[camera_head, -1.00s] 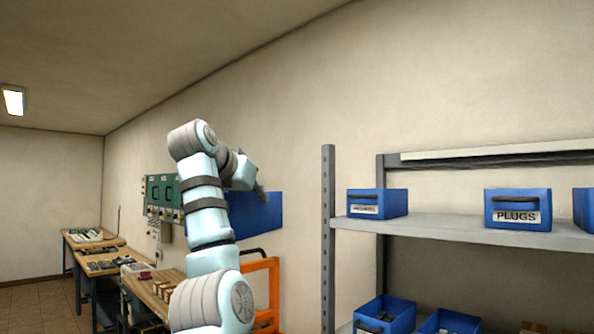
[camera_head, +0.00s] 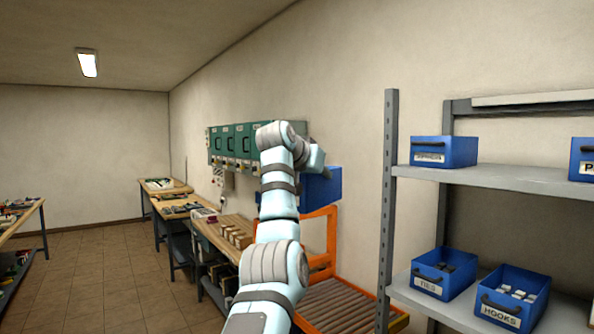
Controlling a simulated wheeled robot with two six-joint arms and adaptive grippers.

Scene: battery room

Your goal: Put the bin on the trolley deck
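A blue bin (camera_head: 322,187) hangs in the air near the middle of the head view, above the orange trolley. My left gripper (camera_head: 316,161) is at the bin's upper edge and appears shut on it; its fingertips are largely hidden. My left arm covers the bin's left part. The trolley (camera_head: 331,240) has an orange frame and a brown slatted deck (camera_head: 340,302), whose visible part is bare. My arm hides the deck's left side. My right gripper is out of view.
A grey shelf rack (camera_head: 389,200) stands at the right with several blue bins, including one marked HOOKS (camera_head: 511,297). Workbenches (camera_head: 207,232) line the wall beyond the arm, below green wall boxes (camera_head: 240,143). Tiled floor (camera_head: 100,285) is open at the left.

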